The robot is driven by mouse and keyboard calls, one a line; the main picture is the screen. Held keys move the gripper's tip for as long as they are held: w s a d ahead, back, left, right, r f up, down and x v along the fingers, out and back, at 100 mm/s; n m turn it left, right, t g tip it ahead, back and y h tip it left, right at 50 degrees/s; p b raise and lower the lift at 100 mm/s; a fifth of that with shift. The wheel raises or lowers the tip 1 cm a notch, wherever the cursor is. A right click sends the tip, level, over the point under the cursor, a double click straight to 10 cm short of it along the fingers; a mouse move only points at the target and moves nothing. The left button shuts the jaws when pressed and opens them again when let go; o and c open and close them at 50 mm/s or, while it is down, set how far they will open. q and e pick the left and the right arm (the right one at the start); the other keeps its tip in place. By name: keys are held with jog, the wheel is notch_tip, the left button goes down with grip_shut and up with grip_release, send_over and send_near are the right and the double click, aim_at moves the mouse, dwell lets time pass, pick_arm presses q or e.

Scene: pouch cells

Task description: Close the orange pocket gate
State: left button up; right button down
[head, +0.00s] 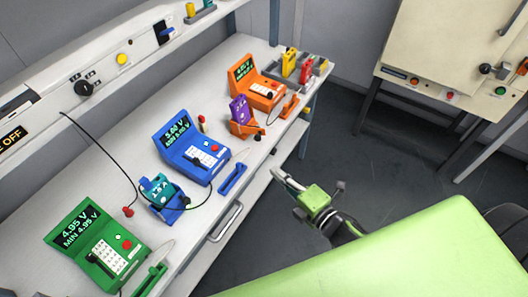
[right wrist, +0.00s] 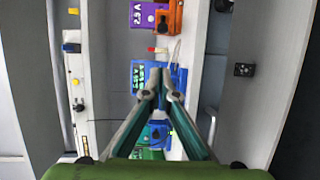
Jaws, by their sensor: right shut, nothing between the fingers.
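The orange pocket (head: 246,129) stands on the bench in front of the orange meter (head: 258,88). A purple pouch cell (head: 239,109) with a face stands upright in it. A separate orange bar (head: 289,107) lies to its right; I cannot tell the gate's exact position. In the right wrist view, the purple cell (right wrist: 150,15) and orange pocket (right wrist: 176,17) are at the top edge. My right gripper (head: 277,172) is shut and empty, off the bench's front edge, below and right of the pocket; its fingers (right wrist: 159,75) meet in the right wrist view. My left gripper is out of view.
The blue meter (head: 192,148), blue bar (head: 232,179), blue pocket with a teal cell (head: 158,189) and green meter (head: 98,243) stand nearer on the bench. A grey rack (head: 318,66) with yellow and red items is at the far end. The floor beside the bench is clear.

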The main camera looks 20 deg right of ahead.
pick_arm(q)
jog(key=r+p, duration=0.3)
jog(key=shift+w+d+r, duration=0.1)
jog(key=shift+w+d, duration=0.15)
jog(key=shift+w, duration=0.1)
pick_arm(e)
jog(key=w+f, duration=0.1)
jog(key=w, duration=1.1)
jog(key=shift+a+f, duration=0.4)
jog(key=shift+w+d, duration=0.1)
jog(key=shift+d, duration=0.05)
